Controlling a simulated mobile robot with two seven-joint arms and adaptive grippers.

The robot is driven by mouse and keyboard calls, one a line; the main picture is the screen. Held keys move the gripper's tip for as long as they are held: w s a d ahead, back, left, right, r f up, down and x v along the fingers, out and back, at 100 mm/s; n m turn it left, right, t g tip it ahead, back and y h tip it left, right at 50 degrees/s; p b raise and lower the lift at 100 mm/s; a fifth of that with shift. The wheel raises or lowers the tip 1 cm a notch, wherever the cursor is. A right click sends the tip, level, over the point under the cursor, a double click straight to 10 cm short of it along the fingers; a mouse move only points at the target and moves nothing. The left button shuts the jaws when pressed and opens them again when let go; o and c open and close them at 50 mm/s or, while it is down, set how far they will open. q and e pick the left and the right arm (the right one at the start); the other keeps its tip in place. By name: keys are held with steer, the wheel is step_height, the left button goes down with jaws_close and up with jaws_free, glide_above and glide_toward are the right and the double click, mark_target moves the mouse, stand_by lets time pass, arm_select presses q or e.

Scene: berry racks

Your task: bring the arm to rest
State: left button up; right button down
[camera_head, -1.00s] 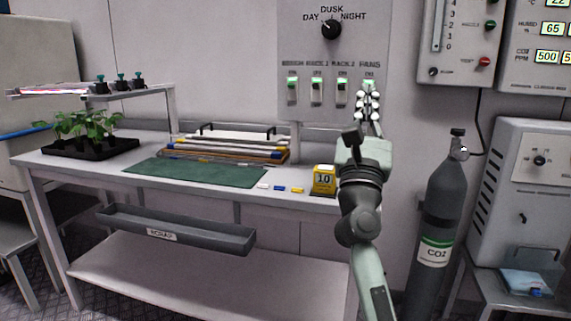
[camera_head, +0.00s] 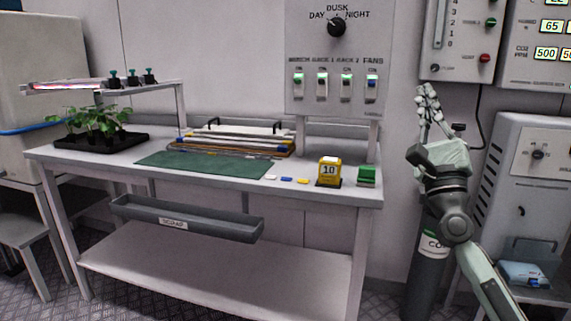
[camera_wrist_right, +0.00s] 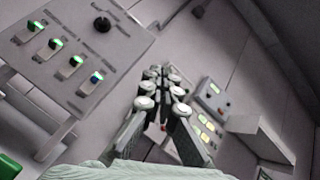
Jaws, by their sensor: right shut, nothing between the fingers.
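My right gripper (camera_head: 428,97) is raised in front of the wall, right of the switch panel (camera_head: 336,107) and clear of it. Its fingers are shut with nothing between them; they also show in the right wrist view (camera_wrist_right: 160,90). My right arm comes up from the lower right and hides much of the CO2 cylinder (camera_head: 428,245). The panel has a dial (camera_head: 336,27) and a row of lit switches; the rightmost switch (camera_head: 371,87), under FANS, looks bluish, while the others look green. My left gripper is not in view.
The bench (camera_head: 345,193) stands to the left, with a green mat (camera_head: 200,170), a seedling tray (camera_head: 98,140), a yellow block marked 10 (camera_head: 329,170) and a green block (camera_head: 367,174). A grey cabinet (camera_head: 535,150) stands at the right.

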steer(key=s+a+f+n+g+y, duration=0.1)
steer(key=s+f+n+g+y, duration=0.15)
steer(key=f+n+g, duration=0.9)
steer(key=s+f+n+g+y, duration=0.3)
steer(key=f+n, duration=1)
steer(key=f, duration=1.6)
steer(key=s+d+f+n+g+h, duration=0.2)
steer(key=s+d+f, duration=0.15)
steer(key=f, duration=0.35)
steer(key=s+d+f+n+g+h, duration=0.2)
steer(key=s+d+f, duration=0.1)
steer(key=s+f, duration=0.3)
steer(key=s+d+f+n+g+h, duration=0.2)
steer(key=s+d+f+h, duration=0.1)
steer(key=s+d+f, duration=0.4)
steer(key=s+d+f+n+g+h, duration=0.25)
steer(key=s+d, duration=0.25)
steer(key=s, duration=0.3)
steer(key=s+a+f+m+y, duration=0.1)
steer(key=a+f+y, duration=0.1)
steer(key=a, duration=0.6)
steer(key=s+a+f+m+g+y, duration=0.1)
steer(key=a+f, duration=0.3)
steer(key=a, duration=0.4)
steer(key=shift+s+a+m+y, duration=0.15)
steer(key=shift+s+m+y, duration=0.3)
steer(key=shift+s, duration=0.35)
